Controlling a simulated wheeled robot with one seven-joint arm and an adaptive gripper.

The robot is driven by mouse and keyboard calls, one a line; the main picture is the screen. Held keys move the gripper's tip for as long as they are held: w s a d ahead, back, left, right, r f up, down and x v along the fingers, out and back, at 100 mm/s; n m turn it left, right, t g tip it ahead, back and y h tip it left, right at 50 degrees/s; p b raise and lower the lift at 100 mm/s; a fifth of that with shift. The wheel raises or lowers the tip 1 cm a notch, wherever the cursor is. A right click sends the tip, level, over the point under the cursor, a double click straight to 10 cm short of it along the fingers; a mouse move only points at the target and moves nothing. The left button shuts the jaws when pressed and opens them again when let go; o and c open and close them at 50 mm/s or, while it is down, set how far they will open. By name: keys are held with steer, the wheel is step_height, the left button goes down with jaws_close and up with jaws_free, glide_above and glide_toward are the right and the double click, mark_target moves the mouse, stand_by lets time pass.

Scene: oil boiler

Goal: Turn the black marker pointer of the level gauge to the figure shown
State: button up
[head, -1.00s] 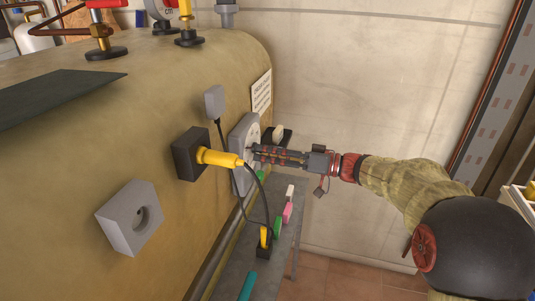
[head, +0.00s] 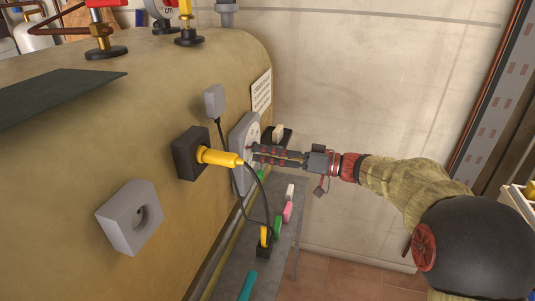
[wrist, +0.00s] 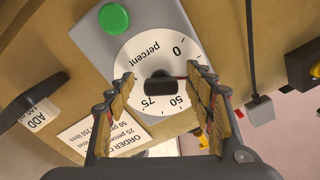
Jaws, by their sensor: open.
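The level gauge (head: 238,178) is a grey box with a white round dial on the end of the tan tank. In the wrist view the dial (wrist: 130,55) reads "percent", 0, 50 and 75. The black marker pointer (wrist: 160,88) is a bar at the dial's centre, lying roughly level in the picture. A thin red line shows to its right, partly behind a finger. My gripper (wrist: 160,76) is open, one finger on each side of the pointer, with gaps visible. In the head view my gripper (head: 256,154) is right at the dial face.
A green button (wrist: 113,18) is on the gauge box. A yellow plug (head: 215,157) with a black cable sticks out close to the gauge. A grey shelf (head: 235,247) with several small coloured items is below.

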steer(key=shift+d, duration=0.1)
steer(key=v, duration=1.2)
steer(key=shift+m, duration=0.3)
